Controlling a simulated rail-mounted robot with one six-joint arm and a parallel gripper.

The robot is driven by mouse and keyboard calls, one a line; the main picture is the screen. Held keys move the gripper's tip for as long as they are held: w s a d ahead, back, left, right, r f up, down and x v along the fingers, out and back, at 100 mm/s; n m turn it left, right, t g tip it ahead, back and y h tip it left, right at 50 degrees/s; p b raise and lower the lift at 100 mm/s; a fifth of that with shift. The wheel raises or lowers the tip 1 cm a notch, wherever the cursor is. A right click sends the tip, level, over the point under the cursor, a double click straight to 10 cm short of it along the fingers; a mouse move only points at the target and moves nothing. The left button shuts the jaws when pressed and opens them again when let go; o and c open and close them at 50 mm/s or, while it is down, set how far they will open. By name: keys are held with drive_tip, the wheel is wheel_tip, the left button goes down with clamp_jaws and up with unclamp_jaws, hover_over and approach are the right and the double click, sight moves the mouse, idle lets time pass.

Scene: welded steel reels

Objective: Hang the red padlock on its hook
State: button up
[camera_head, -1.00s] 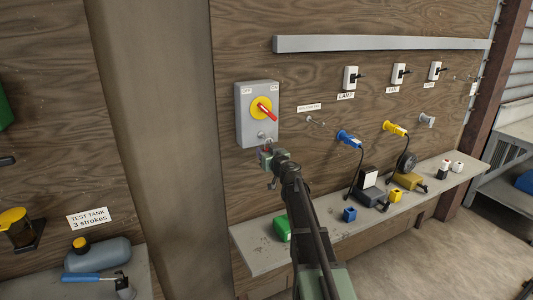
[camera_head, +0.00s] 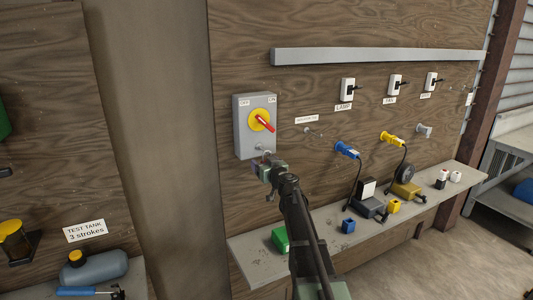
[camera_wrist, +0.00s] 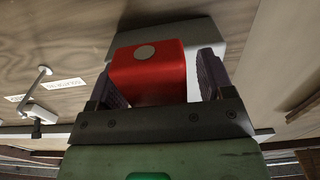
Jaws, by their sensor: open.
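The red padlock (camera_wrist: 150,72) shows in the wrist view as a red block with a round grey spot. It lies between the two fingers of my gripper (camera_wrist: 160,85). The left finger is close beside it, and a gap shows on the right. I cannot tell whether either finger touches it. In the head view my gripper (camera_head: 266,170) is just below the grey switch box (camera_head: 243,140) with its red handle, and the padlock is hardly visible there. A thin peg (camera_head: 314,131), which looks like the hook, sticks out of the board right of the box, under a small label (camera_head: 307,119).
Right of the peg, a blue plug (camera_head: 347,150) and a yellow plug (camera_head: 393,139) stick out with hanging cables. The shelf (camera_head: 255,250) below holds a green block (camera_head: 280,239) and several small devices. The board around the peg is clear.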

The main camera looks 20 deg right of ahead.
drive_tip(key=shift+s, duration=0.15)
drive_tip(key=s, duration=1)
drive_tip(key=shift+s+d, duration=0.15)
drive_tip(key=shift+s, duration=0.15)
drive_tip(key=s, duration=0.9)
drive_tip(key=shift+d, duration=0.1)
